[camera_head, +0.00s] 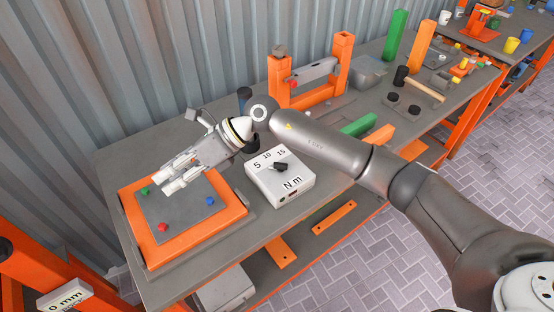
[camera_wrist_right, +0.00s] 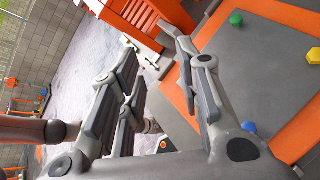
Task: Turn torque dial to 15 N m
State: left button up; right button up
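The white torque box (camera_head: 290,188) stands on the grey workbench, marked 5, 10, 15 and "N m" on its top. Its black dial knob (camera_head: 281,167) sits below the numbers; its exact pointing is too small to read. My right gripper (camera_head: 166,175) is left of the box, above an orange-framed plate, apart from the knob. In the right wrist view its fingers (camera_wrist_right: 158,72) are spread with nothing between them. I cannot clearly make out the knob in that view. My left gripper is not in view.
The orange-framed plate (camera_head: 240,211) carries small green, red and blue pieces; it also shows in the right wrist view (camera_wrist_right: 265,62). An orange frame stand (camera_head: 341,62) is behind the box. Orange and green boards (camera_head: 360,125) lie to the right, partly near my right arm.

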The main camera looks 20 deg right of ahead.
jog(key=w+d+f+n+h, duration=0.1)
jog(key=w+d+f+h, duration=0.15)
jog(key=d, duration=0.25)
jog(key=w+d+f+h, duration=0.1)
jog(key=w+d+h, duration=0.1)
jog(key=d+h, duration=0.15)
jog(key=r+h, duration=0.2)
jog(key=h, duration=0.4)
send_over(277, 163)
jog(key=shift+t, duration=0.3)
notch_tip(277, 163, down, 11)
jog(key=p, duration=0.3)
jog(key=shift+r, duration=0.15)
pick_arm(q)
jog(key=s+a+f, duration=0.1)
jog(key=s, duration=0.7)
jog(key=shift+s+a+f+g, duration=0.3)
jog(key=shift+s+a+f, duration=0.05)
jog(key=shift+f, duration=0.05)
pick_arm(e)
jog(key=shift+c, duration=0.2)
grip_shut()
